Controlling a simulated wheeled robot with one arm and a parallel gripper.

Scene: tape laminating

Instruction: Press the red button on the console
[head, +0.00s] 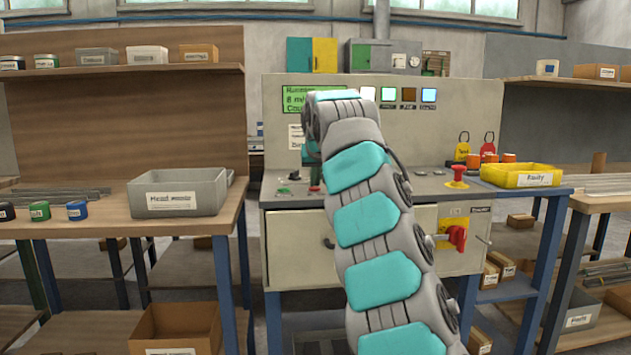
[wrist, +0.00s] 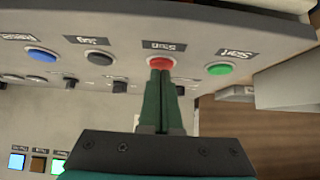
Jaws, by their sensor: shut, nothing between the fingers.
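The red button (wrist: 160,63) sits on the console (head: 395,185) panel in the wrist view, with an upside-down label beside it. My gripper (wrist: 160,73) is shut and empty. Its two green fingers lie side by side, and their tips overlap the near edge of the red button in the picture. I cannot tell if they touch it or hover just off it. In the head view my gripper (head: 314,178) points down at the console's left part, partly hidden by my arm, which also covers the panel's middle.
A green button (wrist: 219,69), a black button (wrist: 100,58) and a blue button (wrist: 41,55) flank the red one. A red mushroom knob (head: 457,174) on yellow stands further right, near a yellow tray (head: 520,183). A grey bin (head: 178,207) is on the left bench.

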